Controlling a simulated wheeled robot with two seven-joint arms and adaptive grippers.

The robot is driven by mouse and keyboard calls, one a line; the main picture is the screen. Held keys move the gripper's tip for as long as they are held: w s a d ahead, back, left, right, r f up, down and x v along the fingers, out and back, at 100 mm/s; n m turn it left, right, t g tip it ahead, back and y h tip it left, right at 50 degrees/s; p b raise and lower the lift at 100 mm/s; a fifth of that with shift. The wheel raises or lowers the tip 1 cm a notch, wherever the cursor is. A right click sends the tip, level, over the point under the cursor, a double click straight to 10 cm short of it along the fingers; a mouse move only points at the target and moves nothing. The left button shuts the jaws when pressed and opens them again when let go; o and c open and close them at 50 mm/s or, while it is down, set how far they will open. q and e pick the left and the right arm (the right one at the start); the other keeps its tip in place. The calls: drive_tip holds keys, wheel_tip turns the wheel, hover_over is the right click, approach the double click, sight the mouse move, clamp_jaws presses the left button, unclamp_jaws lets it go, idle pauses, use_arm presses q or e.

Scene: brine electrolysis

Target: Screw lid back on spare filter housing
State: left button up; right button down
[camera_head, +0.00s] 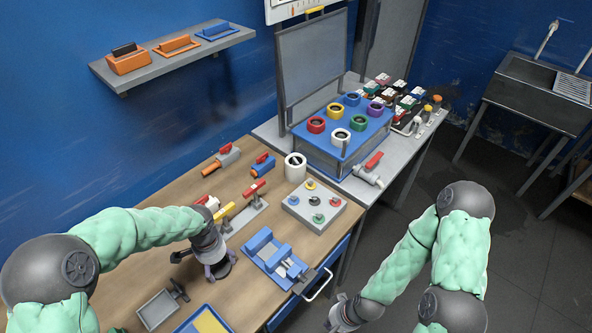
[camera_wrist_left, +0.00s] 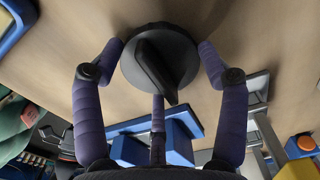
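A round black lid (camera_wrist_left: 160,60) with a raised grip bar lies flat over the wooden bench in the left wrist view. It also shows as a dark disc (camera_head: 226,268) in the head view. My left gripper (camera_wrist_left: 162,47) is over it, with purple fingers at both sides of its rim and a third finger partly hidden by it. I cannot tell whether they press on it. An open-topped white cylinder (camera_head: 295,167), which looks like the filter housing, stands upright at the bench's right edge, apart from the lid. My right gripper (camera_head: 340,317) is low, off the bench, its fingers unclear.
A grey block with colored knobs (camera_head: 313,206) and a blue fixture (camera_head: 272,256) stand right of my left gripper. Red-handled valves (camera_head: 222,160) lie behind it. A grey tray (camera_head: 158,308) is in front. A blue box with colored rings (camera_head: 342,130) is on the further table.

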use_arm(q)
drive_tip(key=shift+r, duration=0.1)
drive_tip(key=shift+c, duration=0.4)
drive_tip(key=shift+r+p, duration=2)
drive_tip(key=shift+r, duration=0.4)
drive_tip(key=shift+d+f, duration=0.1)
drive_tip(key=shift+f, duration=0.05)
